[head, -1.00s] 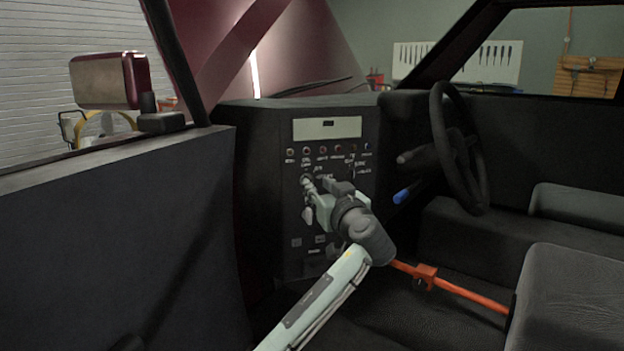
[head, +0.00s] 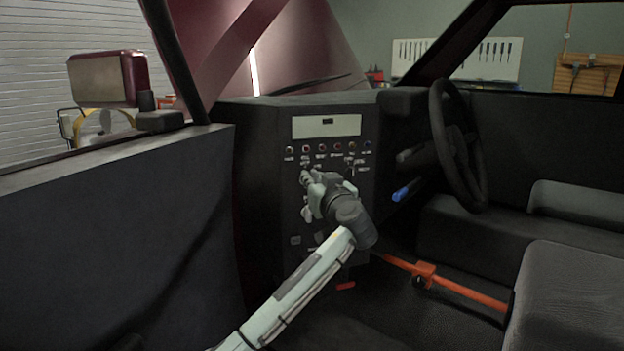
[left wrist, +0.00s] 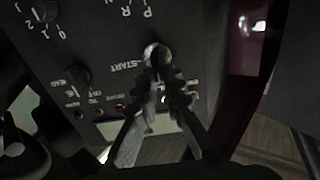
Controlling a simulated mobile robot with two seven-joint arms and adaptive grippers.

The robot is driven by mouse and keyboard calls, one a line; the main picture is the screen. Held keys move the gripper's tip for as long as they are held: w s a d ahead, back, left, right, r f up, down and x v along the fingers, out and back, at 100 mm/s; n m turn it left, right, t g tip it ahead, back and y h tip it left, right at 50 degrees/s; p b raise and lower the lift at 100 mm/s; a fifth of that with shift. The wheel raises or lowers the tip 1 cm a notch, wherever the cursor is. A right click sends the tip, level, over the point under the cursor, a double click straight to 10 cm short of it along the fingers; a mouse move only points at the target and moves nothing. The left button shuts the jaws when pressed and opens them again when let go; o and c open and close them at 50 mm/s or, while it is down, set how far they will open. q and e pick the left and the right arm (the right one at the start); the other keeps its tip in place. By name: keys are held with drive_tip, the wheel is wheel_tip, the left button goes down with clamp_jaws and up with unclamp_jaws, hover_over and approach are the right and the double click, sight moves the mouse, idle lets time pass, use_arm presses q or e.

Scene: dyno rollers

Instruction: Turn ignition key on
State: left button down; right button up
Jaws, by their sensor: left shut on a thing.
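In the head view my left gripper (head: 307,184) is up against the black switch panel (head: 293,262). There the gripper hides most of the key, and I cannot tell how far the key is turned. My right gripper is not in view.
A row of small coloured switches runs above the gripper, under a pale display plate (head: 326,127). The steering wheel (head: 457,145) and a blue-tipped lever (head: 401,194) are to the right. An orange bar (head: 460,288) crosses low down. The car door (head: 120,240) fills the left.

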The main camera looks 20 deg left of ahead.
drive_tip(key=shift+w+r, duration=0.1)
use_arm(q)
drive_tip(key=shift+w+d+f+m+p, duration=0.15)
drive_tip(key=shift+m+p, duration=0.45)
drive_tip(key=shift+m, duration=0.9)
drive_tip(key=shift+w+d+m+p, duration=0.15)
drive_tip(key=shift+m+p, duration=0.5)
drive_tip(key=shift+m, duration=0.85)
drive_tip(key=shift+d+f+m+p, duration=0.15)
drive_tip(key=shift+m+p, duration=0.45)
drive_tip(key=shift+m, duration=0.9)
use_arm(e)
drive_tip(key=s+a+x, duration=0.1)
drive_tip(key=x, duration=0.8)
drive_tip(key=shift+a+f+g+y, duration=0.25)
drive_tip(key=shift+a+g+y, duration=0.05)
use_arm(q)
drive_tip(key=c, duration=1.6)
unclamp_jaws()
drive_tip(key=shift+r, duration=0.1)
drive_tip(key=shift+c, duration=0.2)
